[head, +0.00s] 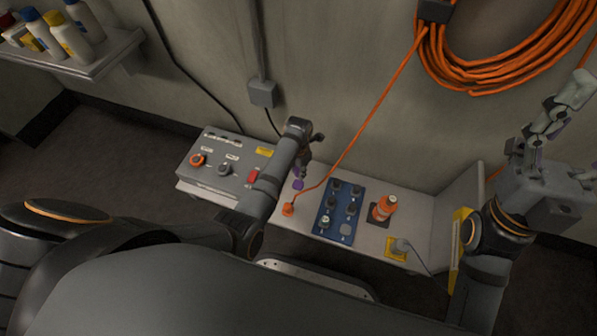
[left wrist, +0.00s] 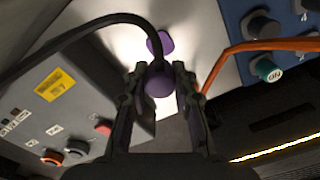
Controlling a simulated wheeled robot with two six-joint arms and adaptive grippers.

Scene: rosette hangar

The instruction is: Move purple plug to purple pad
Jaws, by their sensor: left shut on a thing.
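The purple plug (left wrist: 158,82) is held between the two fingers of my left gripper (left wrist: 160,88), with a black cable running from it up and to the left in the left wrist view. The purple pad (left wrist: 160,42) lies on the pale bench just beyond the plug, partly covered by the cable. It also shows in the head view (head: 298,185), near the grey control box. My left gripper (head: 312,145) is over the back of the bench; the plug is not clear there. My right gripper (head: 548,125) is raised at the right, away from the bench, its jaw opening unclear.
A grey control box (head: 225,165) stands left of the pad. An orange plug (head: 288,209) with an orange cable, a blue panel with several dark knobs (head: 335,228), an orange bottle (head: 383,207) and a grey plug on a yellow pad (head: 398,246) occupy the bench to the right.

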